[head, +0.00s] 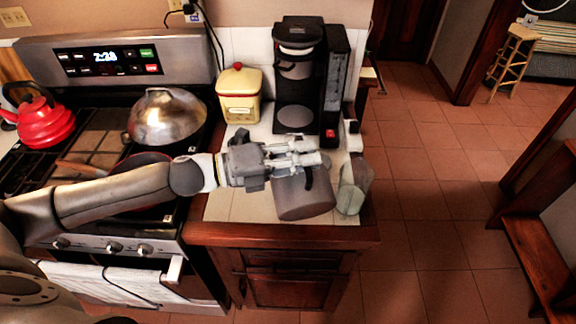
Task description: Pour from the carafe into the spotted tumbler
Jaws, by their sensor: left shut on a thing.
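The carafe (304,201) is a dark grey vessel above or on the white tiled counter near its front edge. It looks tilted, its lower part toward the front. My left gripper (308,151) reaches in from the left and is shut on the carafe at its upper part, which the fingers partly hide. The tumbler (351,198) is a pale grey-green cup just right of the carafe, by the counter's right edge. Its spots are too small to make out. I cannot tell whether the carafe and tumbler touch. My right gripper is not in view.
The stove at left holds a red kettle (40,118) and a domed metal pan (166,117). Tiled floor lies open at right.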

